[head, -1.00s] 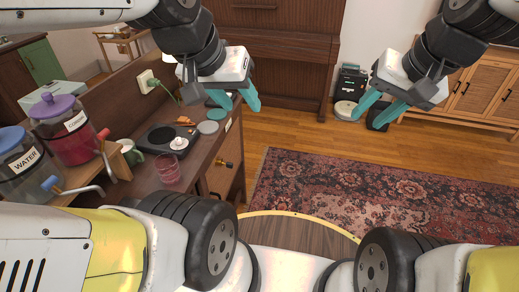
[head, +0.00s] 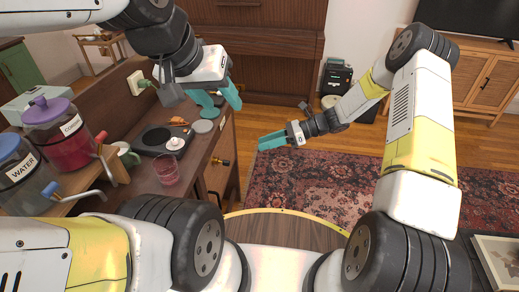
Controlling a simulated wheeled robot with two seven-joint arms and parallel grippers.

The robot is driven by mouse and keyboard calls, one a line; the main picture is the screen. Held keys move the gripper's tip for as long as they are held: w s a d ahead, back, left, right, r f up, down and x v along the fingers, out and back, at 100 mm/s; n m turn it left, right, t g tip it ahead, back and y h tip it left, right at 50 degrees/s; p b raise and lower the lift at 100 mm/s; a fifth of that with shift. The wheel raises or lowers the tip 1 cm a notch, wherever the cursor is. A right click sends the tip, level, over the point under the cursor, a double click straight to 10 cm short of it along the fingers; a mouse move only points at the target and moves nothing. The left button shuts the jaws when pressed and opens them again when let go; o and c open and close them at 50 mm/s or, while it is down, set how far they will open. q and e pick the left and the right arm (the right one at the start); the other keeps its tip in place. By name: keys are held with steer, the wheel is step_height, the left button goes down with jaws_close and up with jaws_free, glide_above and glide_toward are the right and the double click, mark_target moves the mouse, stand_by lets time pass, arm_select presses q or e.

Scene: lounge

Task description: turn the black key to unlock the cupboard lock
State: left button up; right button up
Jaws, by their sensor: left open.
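The cupboard (head: 214,182) is the wooden side unit at left, with its door facing right. On that door is a small brass lock (head: 215,161) with a dark piece sticking out to the right, which looks like the black key (head: 227,162). It is too small to tell how the key is turned. My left gripper (head: 219,102) is open and empty, above the right edge of the counter and above the lock. My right gripper (head: 271,141) points left, to the right of the lock and apart from it. Its fingers overlap from this side.
The counter holds a water dispenser (head: 22,178), a red drink dispenser (head: 65,140), a green mug (head: 128,156), a black hot plate (head: 153,139) and a pink glass (head: 166,170). The rug (head: 320,190) is clear.

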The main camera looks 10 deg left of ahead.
mark_target(227, 163)
steer(key=w+a+f+m+t+y, duration=0.1)
steer(key=a+f+m+t+y, duration=0.1)
steer(key=f+m, duration=0.4)
steer(key=a+f+m+t+y, duration=0.2)
steer(key=a+f+m, duration=0.15)
steer(key=f, duration=0.45)
steer(key=a, duration=0.4)
steer(key=shift+w+a+f+n, duration=0.1)
steer(key=shift+a+n, duration=0.9)
steer(key=shift+n, duration=0.6)
steer(key=shift+w+a+r+n, duration=0.1)
steer(key=shift+a+n, duration=0.9)
steer(key=shift+n, duration=0.65)
steer(key=shift+w+a+f+n, duration=0.1)
steer(key=shift+a+n, duration=0.9)
steer(key=shift+n, duration=0.6)
